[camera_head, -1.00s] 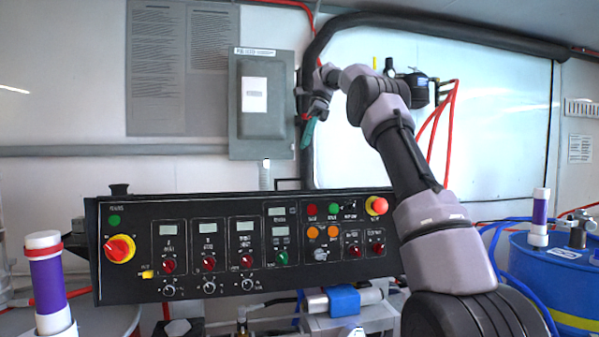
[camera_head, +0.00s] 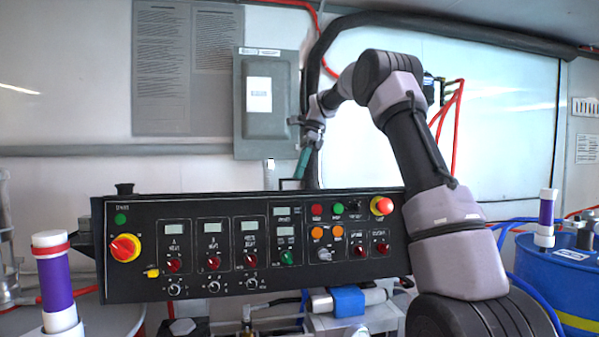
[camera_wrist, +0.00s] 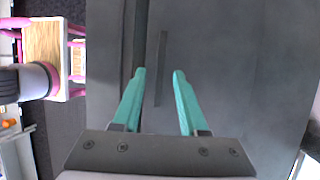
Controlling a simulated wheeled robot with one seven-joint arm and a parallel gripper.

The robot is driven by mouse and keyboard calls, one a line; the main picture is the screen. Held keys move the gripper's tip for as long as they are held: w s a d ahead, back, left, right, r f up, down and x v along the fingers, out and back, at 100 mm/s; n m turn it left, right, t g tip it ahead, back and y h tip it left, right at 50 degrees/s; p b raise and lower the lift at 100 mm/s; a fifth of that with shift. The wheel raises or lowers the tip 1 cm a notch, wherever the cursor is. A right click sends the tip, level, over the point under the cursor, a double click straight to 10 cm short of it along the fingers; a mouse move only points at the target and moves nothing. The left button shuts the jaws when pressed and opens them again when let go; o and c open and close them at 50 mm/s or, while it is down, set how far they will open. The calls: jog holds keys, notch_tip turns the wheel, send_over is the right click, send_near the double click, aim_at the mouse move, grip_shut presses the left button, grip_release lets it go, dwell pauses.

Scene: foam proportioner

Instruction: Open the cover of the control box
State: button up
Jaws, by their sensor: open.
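The control box (camera_head: 266,140) is a grey metal box on the back wall with a white label on its front. Its cover looks shut. My gripper (camera_head: 301,170) is at the box's lower right side in the head view, its teal fingers pointing down-left. In the wrist view my gripper (camera_wrist: 159,72) has its two teal fingers apart, with nothing held. A grey surface (camera_wrist: 235,70) fills most of that view. A thin raised strip (camera_wrist: 161,65) lies ahead between the fingertips. I cannot tell whether the fingers touch anything.
A black control panel (camera_head: 200,285) with knobs and buttons stands below the box. A thick dark hose (camera_head: 318,50) runs up the wall close to my wrist. A blue drum (camera_head: 565,265) is at the right, and a purple-banded cylinder (camera_head: 56,285) at the lower left.

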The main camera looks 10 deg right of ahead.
grip_shut()
dwell(1.4)
